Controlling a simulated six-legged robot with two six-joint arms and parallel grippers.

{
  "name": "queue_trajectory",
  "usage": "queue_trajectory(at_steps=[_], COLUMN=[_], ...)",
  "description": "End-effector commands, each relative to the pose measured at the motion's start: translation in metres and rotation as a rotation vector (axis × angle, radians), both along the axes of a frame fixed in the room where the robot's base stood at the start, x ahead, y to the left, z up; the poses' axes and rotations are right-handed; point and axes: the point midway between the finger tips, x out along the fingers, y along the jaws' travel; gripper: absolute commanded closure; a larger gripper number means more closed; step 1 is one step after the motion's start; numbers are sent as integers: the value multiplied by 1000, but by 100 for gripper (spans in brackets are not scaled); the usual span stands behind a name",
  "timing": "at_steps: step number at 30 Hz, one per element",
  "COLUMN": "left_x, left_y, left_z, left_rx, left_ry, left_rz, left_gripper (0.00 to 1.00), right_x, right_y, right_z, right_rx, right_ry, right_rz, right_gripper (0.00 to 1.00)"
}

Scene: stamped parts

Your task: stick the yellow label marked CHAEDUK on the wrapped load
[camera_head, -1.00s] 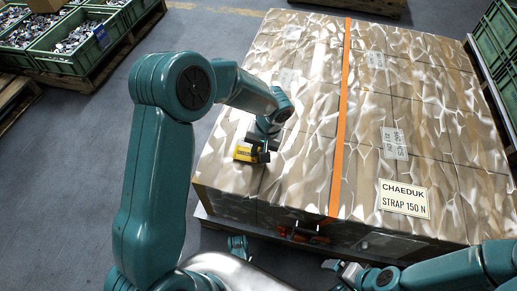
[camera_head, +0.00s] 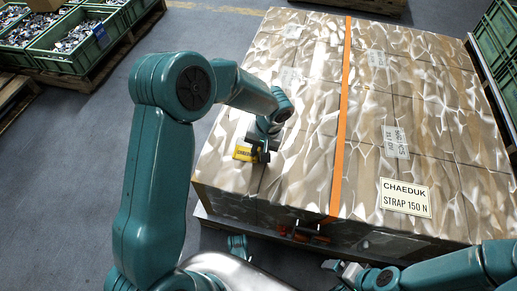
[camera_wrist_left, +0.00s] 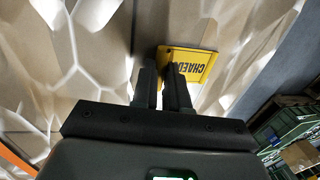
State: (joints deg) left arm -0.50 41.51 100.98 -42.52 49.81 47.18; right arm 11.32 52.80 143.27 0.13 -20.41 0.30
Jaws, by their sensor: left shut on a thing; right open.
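The wrapped load (camera_head: 300,110) is a wide stack of brown boxes under shiny clear film. My left gripper (camera_head: 259,152) is over its near left part, shut on the yellow label (camera_head: 243,153). In the left wrist view the label (camera_wrist_left: 197,66) shows part of the word CHAEDUK, upside down, and the fingertips (camera_wrist_left: 163,62) cover its lower left corner. The label is at or close to the film; I cannot tell whether it lies flat against it. My right gripper (camera_head: 342,268) is open and empty, low in front of the load.
An orange strap (camera_head: 341,120) runs over the load. A cream CHAEDUK STRAP 150 N sign (camera_head: 405,197) and small white labels (camera_head: 395,142) are on its top. Green crates of parts (camera_head: 75,38) stand at the upper left.

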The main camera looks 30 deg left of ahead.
Motion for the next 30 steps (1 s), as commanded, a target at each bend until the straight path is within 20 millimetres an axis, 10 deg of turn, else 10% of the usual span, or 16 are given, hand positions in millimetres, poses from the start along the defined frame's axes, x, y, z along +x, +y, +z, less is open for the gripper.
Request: queue_trajectory(at_steps=[2, 6, 19, 30], left_x=[0, 0, -1, 4], left_y=[0, 0, -2, -16], left_z=[0, -1, -2, 86], left_rx=[0, 0, -3, -1], left_ry=[1, 0, 2, -5], left_rz=[0, -1, -2, -2], left_gripper=[100, 57, 57, 57], right_x=[0, 0, 2, -5], right_y=[0, 0, -2, 4], right_z=[0, 0, 1, 35], right_rx=[0, 0, -2, 4], right_ry=[0, 0, -3, 8], right_rz=[0, 0, -8, 18], right_gripper=[0, 0, 0, 0])
